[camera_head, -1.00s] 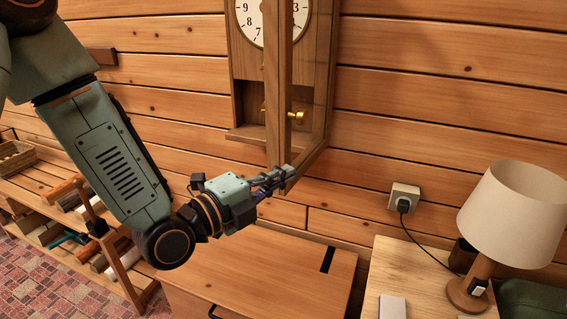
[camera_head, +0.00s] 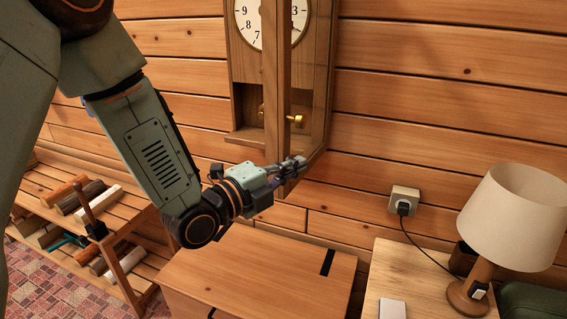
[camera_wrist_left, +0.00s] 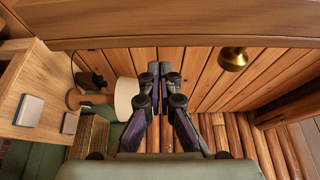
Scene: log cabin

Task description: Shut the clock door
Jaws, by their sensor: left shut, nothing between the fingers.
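The wooden wall clock (camera_head: 237,85) hangs on the log wall, with a white dial (camera_head: 250,22) partly hidden. Its door (camera_head: 275,85) stands open, swung out towards me and seen nearly edge-on in front of the dial. My left gripper (camera_head: 299,165) is shut and empty, at the door's lower end; whether it touches the door I cannot tell. In the left wrist view the shut fingertips (camera_wrist_left: 160,69) are just below a wooden bar (camera_wrist_left: 180,28) that crosses the top. A brass fitting (camera_wrist_left: 233,59) shows right of the fingers. My right gripper is out of view.
A wooden cabinet (camera_head: 250,265) stands below the clock. At the right, a side table (camera_head: 410,270) holds a lamp (camera_head: 512,215); a plugged wall socket (camera_head: 403,199) is behind it. A slatted rack (camera_head: 125,205) with logs is at the left.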

